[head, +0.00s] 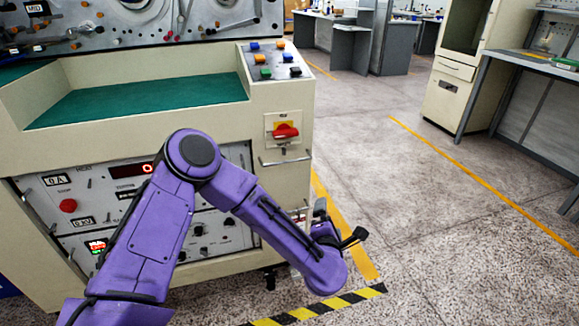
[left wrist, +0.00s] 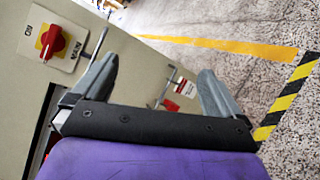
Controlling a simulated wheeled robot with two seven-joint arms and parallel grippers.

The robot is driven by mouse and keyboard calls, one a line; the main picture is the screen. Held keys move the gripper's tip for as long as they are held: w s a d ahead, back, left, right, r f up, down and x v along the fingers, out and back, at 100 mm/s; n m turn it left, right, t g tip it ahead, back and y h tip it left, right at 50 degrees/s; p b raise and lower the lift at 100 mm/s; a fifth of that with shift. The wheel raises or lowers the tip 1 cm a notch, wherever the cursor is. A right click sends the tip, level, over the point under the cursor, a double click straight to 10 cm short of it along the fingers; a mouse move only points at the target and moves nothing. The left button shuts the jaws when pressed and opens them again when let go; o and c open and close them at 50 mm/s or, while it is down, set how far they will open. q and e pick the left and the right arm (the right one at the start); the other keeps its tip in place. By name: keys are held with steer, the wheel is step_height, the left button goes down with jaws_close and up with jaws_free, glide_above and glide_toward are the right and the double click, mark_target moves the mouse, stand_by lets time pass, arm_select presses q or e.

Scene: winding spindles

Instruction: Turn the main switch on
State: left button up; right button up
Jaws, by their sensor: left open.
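The main switch (head: 285,131) is a red rotary handle on a yellow backing, on a pale plate at the right end of the cream machine's front. In the head view its handle lies roughly level. It also shows in the left wrist view (left wrist: 50,44) at upper left, with "ON" and "MAIN" lettering beside it. My left gripper (head: 322,215) is below and right of the switch, apart from it. In the left wrist view its two grey fingers (left wrist: 160,67) are spread with nothing held between them. My right gripper is not in view.
A metal bar handle (head: 285,158) sticks out just below the switch. Coloured buttons (head: 275,60) sit on the sloped panel above. A lower panel has a red button (head: 68,206) and lit displays. Open speckled floor with a yellow line (head: 470,165) lies to the right.

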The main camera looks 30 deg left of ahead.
arm_select(q)
steer(key=w+a+r+n+y+b, duration=0.3)
steer(key=w+a+r+n+y, duration=0.15)
steer(key=n, duration=0.35)
steer(key=n+g+y+b, duration=0.2)
steer(key=n+g+y, duration=0.1)
steer(key=n, duration=0.7)
glide_toward(287, 134)
steer(key=x, duration=0.8)
steer(key=shift+f, duration=0.1)
steer(key=shift+w+a, duration=0.2)
steer(key=shift+a, duration=0.1)
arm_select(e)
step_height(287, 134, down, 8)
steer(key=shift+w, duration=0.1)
arm_select(q)
steer(key=c, duration=0.9)
